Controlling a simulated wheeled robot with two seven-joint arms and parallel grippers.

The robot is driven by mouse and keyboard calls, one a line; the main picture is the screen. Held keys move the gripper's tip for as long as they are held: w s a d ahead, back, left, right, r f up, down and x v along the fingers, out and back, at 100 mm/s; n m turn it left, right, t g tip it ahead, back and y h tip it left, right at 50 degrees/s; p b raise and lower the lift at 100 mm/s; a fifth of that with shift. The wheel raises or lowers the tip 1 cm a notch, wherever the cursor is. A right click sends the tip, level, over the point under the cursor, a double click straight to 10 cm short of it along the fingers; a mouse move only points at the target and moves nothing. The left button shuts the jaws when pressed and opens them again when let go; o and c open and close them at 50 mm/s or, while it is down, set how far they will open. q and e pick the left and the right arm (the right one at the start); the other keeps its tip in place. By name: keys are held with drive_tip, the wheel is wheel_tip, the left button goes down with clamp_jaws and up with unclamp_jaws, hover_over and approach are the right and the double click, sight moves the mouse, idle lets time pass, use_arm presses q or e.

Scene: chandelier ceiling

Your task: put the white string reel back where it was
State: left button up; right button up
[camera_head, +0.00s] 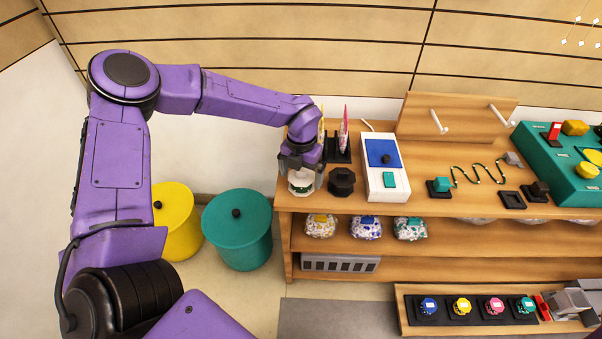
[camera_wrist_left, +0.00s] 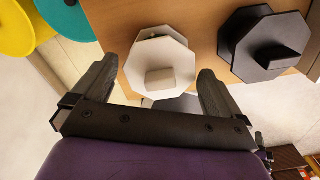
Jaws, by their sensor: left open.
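The white string reel (camera_head: 301,181) stands on the wooden bench top near its left front corner, with green showing around its middle in the head view. It shows as a white octagonal top with a square knob in the left wrist view (camera_wrist_left: 161,64). My left gripper (camera_head: 302,163) is open right above the reel. In the left wrist view its two fingers (camera_wrist_left: 158,85) are spread on either side of the reel's near part, apart from it. A black octagonal reel (camera_head: 341,182) stands just to the right, also in the wrist view (camera_wrist_left: 268,44). My right gripper is not in view.
A white and blue box (camera_head: 384,166) stands right of the black reel. Shelves below hold patterned bundles (camera_head: 366,227). Yellow (camera_head: 176,221) and teal (camera_head: 237,229) bins stand on the floor left of the bench.

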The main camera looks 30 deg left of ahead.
sight(301, 172)
use_arm(q)
wheel_tip(301, 172, up, 12)
drive_tip(key=p, duration=0.1)
drive_tip(key=shift+r, duration=0.15)
idle(0.4)
